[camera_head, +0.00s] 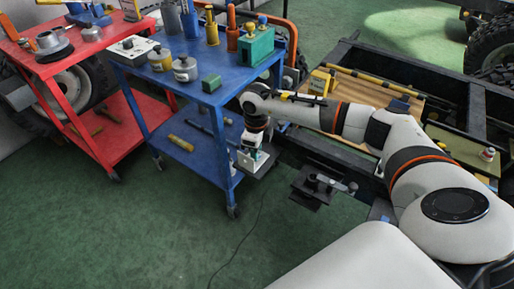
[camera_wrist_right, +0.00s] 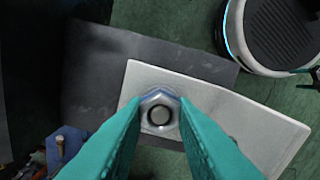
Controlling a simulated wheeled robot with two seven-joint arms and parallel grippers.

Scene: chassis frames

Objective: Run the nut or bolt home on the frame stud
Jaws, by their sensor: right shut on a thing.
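A grey metal hex nut or bolt head (camera_wrist_right: 159,112) sits between the two teal fingers of my right gripper (camera_wrist_right: 160,118) in the wrist view. The fingers are shut on its sides. A round grey face with a dark ring shows in its middle; I cannot tell whether this is a stud end. Behind it lies a pale plate (camera_wrist_right: 262,128) over a dark flat plate (camera_wrist_right: 95,70). In the head view my right gripper (camera_head: 252,157) points down at a small dark bracket beside the blue cart; the nut is hidden there. My left gripper is out of view.
A blue cart (camera_head: 228,88) with jars and handled tools stands close to my right gripper. A red cart (camera_head: 75,62) is at the left. The dark chassis frame (camera_head: 455,92) with a wooden board runs along the right. The green floor in front is clear apart from a thin cable.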

